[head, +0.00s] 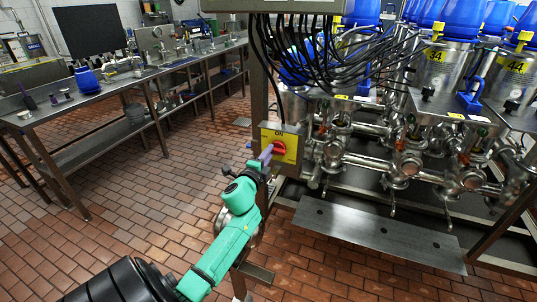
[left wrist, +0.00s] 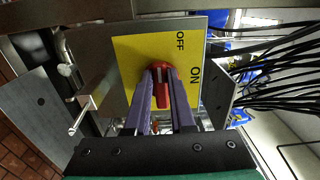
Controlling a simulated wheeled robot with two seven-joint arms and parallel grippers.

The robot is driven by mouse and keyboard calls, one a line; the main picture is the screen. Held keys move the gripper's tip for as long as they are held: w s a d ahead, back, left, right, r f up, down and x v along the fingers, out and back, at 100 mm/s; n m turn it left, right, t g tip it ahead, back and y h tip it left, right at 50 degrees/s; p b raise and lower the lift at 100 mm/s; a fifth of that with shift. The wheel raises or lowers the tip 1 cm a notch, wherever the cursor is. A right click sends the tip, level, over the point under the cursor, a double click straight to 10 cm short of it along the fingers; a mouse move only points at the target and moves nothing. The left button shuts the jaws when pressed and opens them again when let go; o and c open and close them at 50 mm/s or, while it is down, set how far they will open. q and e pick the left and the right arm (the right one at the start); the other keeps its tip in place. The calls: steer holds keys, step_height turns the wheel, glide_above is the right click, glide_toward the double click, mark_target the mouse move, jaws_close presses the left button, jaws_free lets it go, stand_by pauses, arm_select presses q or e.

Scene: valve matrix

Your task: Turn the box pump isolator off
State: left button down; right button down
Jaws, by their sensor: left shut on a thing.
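The pump isolator is a grey box with a yellow plate (head: 291,152) and a red rotary handle (head: 279,147), on the front left of the pipe frame. In the left wrist view the plate (left wrist: 131,55) shows the words OFF and ON, and the red handle (left wrist: 163,92) stands out from it. My left gripper (head: 268,154) reaches the handle from the front left. Its two purple fingers (left wrist: 161,95) lie on either side of the handle and are shut on it. The fingers hide part of the handle in the head view. My right gripper is not in view.
Black cables (head: 325,55) hang above and to the right of the isolator. Steel pipes and valves (head: 400,165) fill the right side, with a metal plate (head: 375,232) low in front. A workbench (head: 110,90) stands at the left. The brick floor between is clear.

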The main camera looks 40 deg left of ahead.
arm_select(q)
steer(key=shift+f, duration=0.1)
steer(key=c, duration=0.8)
jaws_free()
steer(key=shift+o, duration=0.2)
steer(key=b+v, duration=0.1)
steer(key=v, duration=1.3)
steer(key=shift+s+d+b, duration=0.2)
steer(key=shift+s+b, duration=0.1)
